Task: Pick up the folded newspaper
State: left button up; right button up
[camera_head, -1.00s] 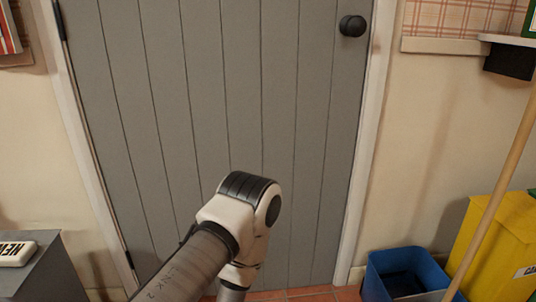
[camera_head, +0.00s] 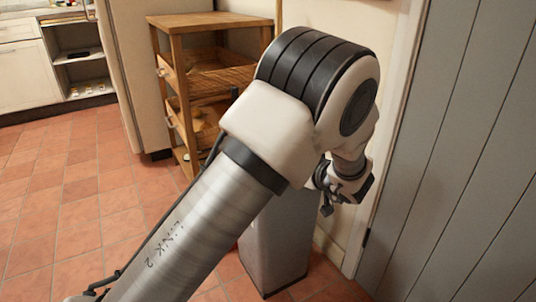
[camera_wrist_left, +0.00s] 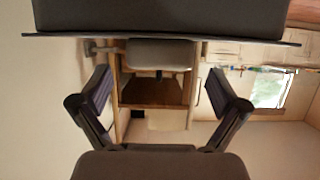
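The folded newspaper cannot be made out in either current view. The grey box-like stand (camera_head: 275,245) on which it lay is partly hidden behind my left arm, and its top is covered from sight. My left gripper (camera_head: 343,192) is beyond the arm's big joint, near the stand's right side and close to the wall; its height over the stand is unclear. In the left wrist view the two fingers of my left gripper (camera_wrist_left: 158,77) are spread wide, with nothing clearly held between them. My right gripper is in neither view.
A wooden shelf unit (camera_head: 205,22) stands behind my arm, and kitchen cabinets (camera_head: 20,65) are at the far left. The grey plank door (camera_head: 460,170) is close on the right. Open tiled floor (camera_head: 80,200) lies at the left.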

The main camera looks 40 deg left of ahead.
pick_arm(q)
jog(key=b+x, duration=0.3)
jog(key=x, duration=0.2)
jog(key=b+x, duration=0.2)
jog(key=shift+w+a+r+b, duration=0.1)
jog(key=shift+a+r+b, duration=0.15)
jog(key=shift+b, duration=0.05)
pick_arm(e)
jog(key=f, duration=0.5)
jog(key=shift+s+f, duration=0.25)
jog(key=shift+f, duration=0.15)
pick_arm(q)
jog(key=shift+r, duration=0.2)
jog(key=c, duration=1.3)
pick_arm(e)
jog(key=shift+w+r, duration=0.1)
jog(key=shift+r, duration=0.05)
